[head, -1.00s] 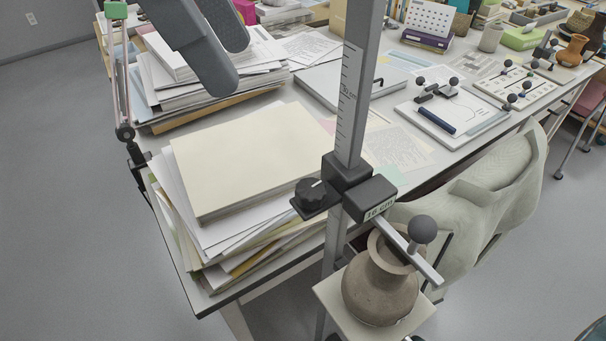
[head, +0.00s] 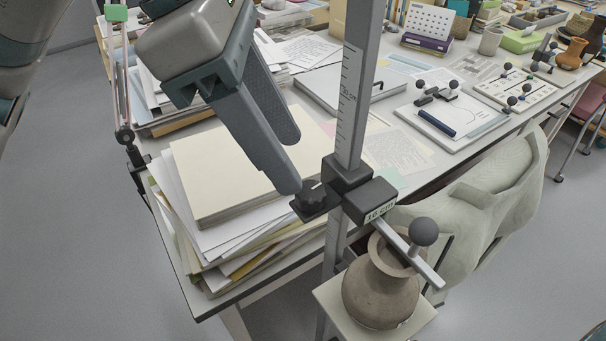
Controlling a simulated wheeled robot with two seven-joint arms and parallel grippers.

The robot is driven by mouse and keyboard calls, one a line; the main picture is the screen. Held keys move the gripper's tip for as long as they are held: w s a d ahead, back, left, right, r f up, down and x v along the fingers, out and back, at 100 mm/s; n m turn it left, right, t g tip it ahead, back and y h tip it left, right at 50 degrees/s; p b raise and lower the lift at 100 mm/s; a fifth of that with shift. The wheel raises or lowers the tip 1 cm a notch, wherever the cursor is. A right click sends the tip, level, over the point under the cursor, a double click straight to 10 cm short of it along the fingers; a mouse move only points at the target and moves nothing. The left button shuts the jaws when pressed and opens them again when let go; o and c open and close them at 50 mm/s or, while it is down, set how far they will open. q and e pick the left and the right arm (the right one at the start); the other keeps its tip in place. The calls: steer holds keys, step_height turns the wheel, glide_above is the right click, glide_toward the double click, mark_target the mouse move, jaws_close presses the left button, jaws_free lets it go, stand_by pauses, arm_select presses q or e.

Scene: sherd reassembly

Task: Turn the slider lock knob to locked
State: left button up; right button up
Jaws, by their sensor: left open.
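The slider lock knob (head: 311,193) is a small black knob on a black plate at the left of the slider block (head: 346,174). The block rides on a grey upright post with a printed scale (head: 351,110). A box labelled 16 cm (head: 371,200) and an arm with a grey ball (head: 424,232) sit to its right. My left gripper (head: 289,162) is open and empty, its two long fingers pointing down and right. One fingertip is just above and left of the knob and overlaps its edge in the picture; I cannot tell whether they touch. My right gripper is out of view.
A brown clay pot (head: 379,290) stands on a pale platform under the arm. Stacked papers with a cream folder (head: 218,178) lie left of the post. A grey chair (head: 490,190) is at the right. A tablet-like board (head: 452,122) lies on the desk.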

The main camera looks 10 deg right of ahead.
mark_target(309, 190)
arm_select(q)
steer(key=shift+x, duration=2.95)
steer(key=shift+f, duration=0.1)
steer(key=c, duration=1.1)
